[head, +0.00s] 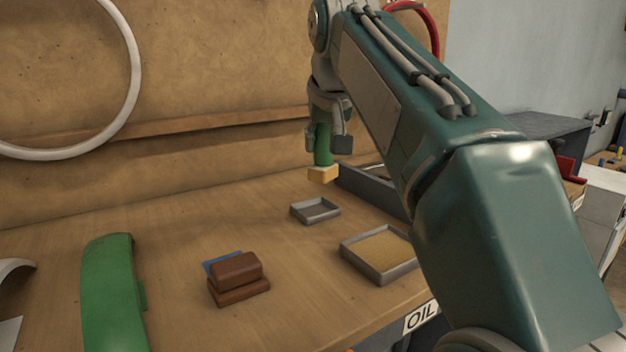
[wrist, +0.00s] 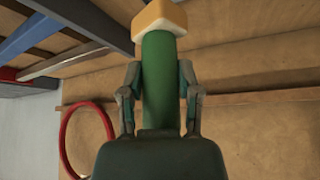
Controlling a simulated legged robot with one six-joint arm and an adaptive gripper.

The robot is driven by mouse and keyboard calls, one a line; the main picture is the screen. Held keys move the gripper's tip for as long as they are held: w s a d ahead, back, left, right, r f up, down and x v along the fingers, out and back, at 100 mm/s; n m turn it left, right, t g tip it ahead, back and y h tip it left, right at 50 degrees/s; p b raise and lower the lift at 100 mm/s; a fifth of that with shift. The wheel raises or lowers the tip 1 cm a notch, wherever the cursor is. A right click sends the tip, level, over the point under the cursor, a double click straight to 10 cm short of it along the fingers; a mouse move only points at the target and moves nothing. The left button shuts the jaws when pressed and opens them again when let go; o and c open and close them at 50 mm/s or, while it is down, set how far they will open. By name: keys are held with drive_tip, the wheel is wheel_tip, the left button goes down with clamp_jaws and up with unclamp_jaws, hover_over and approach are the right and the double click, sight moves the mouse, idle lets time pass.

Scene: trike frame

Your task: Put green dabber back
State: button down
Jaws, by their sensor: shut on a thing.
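The green dabber has a green cylindrical handle (head: 323,145) and a pale yellow block-shaped head (head: 323,174). My gripper (head: 326,140) is shut on the green handle and holds the dabber upright, head down, above the bench. In the wrist view the dabber (wrist: 159,85) stands between the two fingers (wrist: 160,95), with its yellow head at the far end. A small empty grey tray (head: 315,210) sits on the bench below the dabber. A larger grey tray (head: 382,278) with a tan filling lies nearer, to the right.
Brown blocks (head: 238,278) with a blue piece lie at the bench's middle. A green curved fender (head: 112,295) lies at the left. A dark grey low bin or rail (head: 370,190) stands right of the small tray. A board wall (head: 200,80) rises behind. Bare bench (head: 180,225) lies between.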

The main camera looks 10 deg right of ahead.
sight(319, 148)
drive_tip(key=x, duration=0.8)
drive_tip(key=shift+s+a+f, duration=0.2)
drive_tip(key=shift+s+a, duration=0.1)
drive_tip(key=shift+a, duration=0.1)
drive_tip(key=shift+f, duration=0.45)
drive_tip(key=shift+c, duration=1.5)
unclamp_jaws()
drive_tip(key=v, duration=1.2)
drive_tip(key=shift+r, duration=0.15)
